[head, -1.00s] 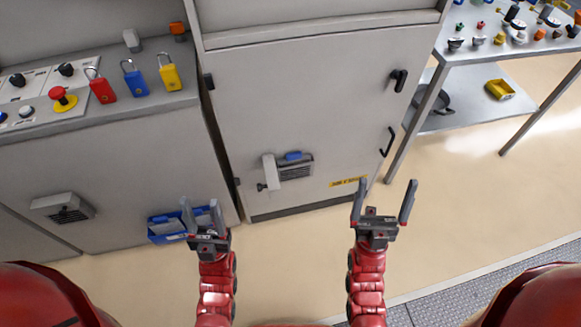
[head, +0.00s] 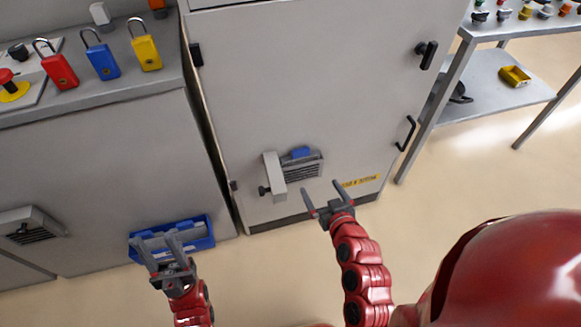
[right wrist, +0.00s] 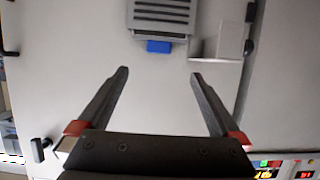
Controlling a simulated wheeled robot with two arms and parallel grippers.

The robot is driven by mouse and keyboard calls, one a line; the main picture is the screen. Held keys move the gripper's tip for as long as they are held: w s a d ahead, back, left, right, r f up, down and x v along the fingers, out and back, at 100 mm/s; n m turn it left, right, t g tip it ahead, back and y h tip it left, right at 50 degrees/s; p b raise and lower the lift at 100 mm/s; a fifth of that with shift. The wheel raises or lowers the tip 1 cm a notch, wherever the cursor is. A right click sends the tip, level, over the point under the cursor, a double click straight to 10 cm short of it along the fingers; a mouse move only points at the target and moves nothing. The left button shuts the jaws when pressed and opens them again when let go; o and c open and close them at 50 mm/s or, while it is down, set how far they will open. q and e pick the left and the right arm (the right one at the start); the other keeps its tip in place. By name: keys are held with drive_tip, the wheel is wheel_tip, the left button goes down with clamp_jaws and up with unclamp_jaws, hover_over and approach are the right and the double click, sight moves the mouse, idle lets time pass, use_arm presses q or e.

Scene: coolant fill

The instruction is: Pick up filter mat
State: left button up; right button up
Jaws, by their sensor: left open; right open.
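No piece is plainly recognisable as a filter mat. On the grey cabinet door, a vent grille (head: 303,171) has its grey cover (head: 274,177) swung out to the left. A small blue piece (head: 301,153) sits at the grille's top edge; it also shows in the right wrist view (right wrist: 158,47). My right gripper (head: 321,190) is open and empty in front of the door, close to the vent and pointing at it. My left gripper (head: 155,238) is open and empty, in front of a blue bin (head: 203,243) holding pale grey pieces that it partly hides.
The cabinet (head: 310,80) has black handles at its right edge. A console (head: 85,160) on the left carries red, blue and yellow padlocks and its own vent (head: 32,226). A metal table (head: 490,88) with small parts stands at right. The floor between is clear.

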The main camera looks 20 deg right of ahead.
drive_tip(key=b, duration=0.2)
approach(301, 155)
drive_tip(key=x, duration=0.8)
drive_tip(key=shift+w+f, duration=0.1)
drive_tip(key=shift+w, duration=0.2)
clamp_jaws()
